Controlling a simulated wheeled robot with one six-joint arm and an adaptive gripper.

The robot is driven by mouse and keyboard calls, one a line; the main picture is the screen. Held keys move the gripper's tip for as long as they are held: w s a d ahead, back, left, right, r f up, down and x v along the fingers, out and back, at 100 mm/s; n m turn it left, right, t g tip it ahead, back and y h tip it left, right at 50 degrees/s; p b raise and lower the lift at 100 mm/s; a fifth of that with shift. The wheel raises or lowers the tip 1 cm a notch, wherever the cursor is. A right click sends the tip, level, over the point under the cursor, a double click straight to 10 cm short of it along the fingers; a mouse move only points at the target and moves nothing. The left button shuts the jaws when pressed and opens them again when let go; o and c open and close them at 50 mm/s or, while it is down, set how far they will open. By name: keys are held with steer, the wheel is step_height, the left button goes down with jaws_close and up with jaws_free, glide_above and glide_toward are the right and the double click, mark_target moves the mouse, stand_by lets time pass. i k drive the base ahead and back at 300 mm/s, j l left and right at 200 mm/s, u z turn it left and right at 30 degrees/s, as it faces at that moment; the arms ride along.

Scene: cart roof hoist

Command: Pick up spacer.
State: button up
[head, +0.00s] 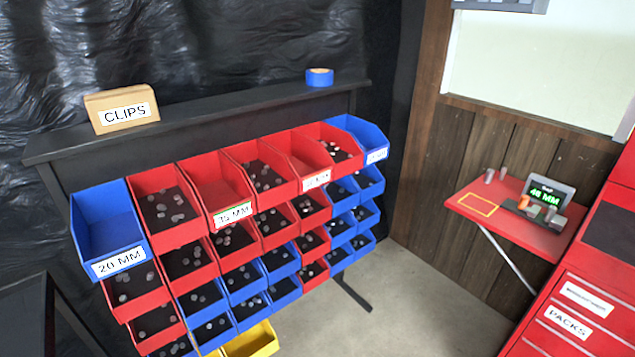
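Two small grey cylinders that look like spacers stand at the back left of a red wall shelf (508,222): one cylinder (489,175) and another (502,173). To their right is a gauge with a lit display (545,194) that seems to read 46 MM. Small grey and orange pieces (535,210) sit in front of the display; I cannot tell whether one is a spacer. A yellow outlined rectangle (480,204) on the shelf's left part is empty. My gripper is not in view.
A rack of red and blue bins fills the middle. The blue 20 MM bin (105,222) looks empty; many others hold small round parts. A CLIPS box (121,109) and blue tape (319,77) sit on top. Red drawers (580,310) stand right. The floor (430,300) between is clear.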

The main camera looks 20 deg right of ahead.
mark_target(550, 212)
steer(key=z, duration=1.5)
steer(key=j+z, duration=0.1)
steer(key=j, duration=0.35)
steer(key=k+j+z, duration=0.15)
steer(key=j, duration=0.35)
steer(key=j+z, duration=0.1)
steer(key=j, duration=0.35)
